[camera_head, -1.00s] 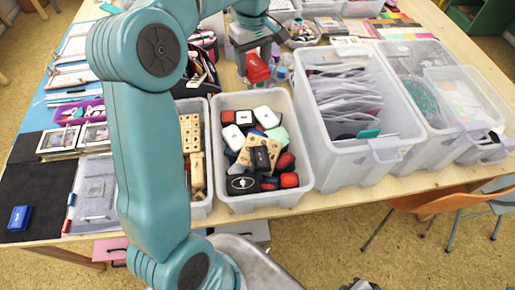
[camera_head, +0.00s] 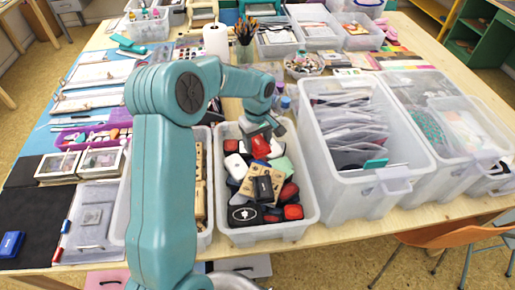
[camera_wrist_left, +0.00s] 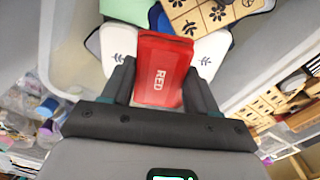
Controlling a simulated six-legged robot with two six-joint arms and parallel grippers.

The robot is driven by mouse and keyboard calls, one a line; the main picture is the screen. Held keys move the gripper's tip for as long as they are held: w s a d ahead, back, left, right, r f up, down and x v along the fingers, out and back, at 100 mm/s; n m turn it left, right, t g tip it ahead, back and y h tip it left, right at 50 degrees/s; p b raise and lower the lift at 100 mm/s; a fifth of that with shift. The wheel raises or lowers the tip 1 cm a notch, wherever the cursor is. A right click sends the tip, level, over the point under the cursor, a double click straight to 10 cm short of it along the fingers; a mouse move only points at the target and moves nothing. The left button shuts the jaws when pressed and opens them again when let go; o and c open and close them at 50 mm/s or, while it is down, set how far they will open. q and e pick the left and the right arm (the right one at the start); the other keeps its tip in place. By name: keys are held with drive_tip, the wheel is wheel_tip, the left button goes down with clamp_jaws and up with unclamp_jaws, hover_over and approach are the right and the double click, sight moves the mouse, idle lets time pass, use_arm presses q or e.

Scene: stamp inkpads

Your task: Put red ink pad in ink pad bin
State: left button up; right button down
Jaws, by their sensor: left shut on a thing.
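The red ink pad (camera_wrist_left: 160,72), marked "RED", is between the fingers of my left gripper (camera_wrist_left: 155,85) in the left wrist view. In the head view my left gripper (camera_head: 264,130) is shut on the red ink pad (camera_head: 261,146) at the far end of the ink pad bin (camera_head: 262,232). The bin is a clear plastic box holding several black, red, white and green pads and a wooden stamp block (camera_head: 262,184). The held pad is over the bin's contents; I cannot tell whether it touches them. My right gripper is not in view.
A clear bin of wooden stamps (camera_head: 206,240) stands left of the ink pad bin. A larger bin of packets (camera_head: 342,205) stands to its right. Bottles (camera_head: 282,103) and a pencil cup (camera_head: 245,52) stand behind. A blue pad (camera_head: 11,244) lies far left.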

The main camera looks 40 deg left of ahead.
sight(257, 144)
use_arm(q)
wheel_tip(257, 144, down, 4)
drive_tip(key=shift+f, duration=0.1)
drive_tip(key=o, duration=1.1)
drive_tip(key=shift+w, duration=0.1)
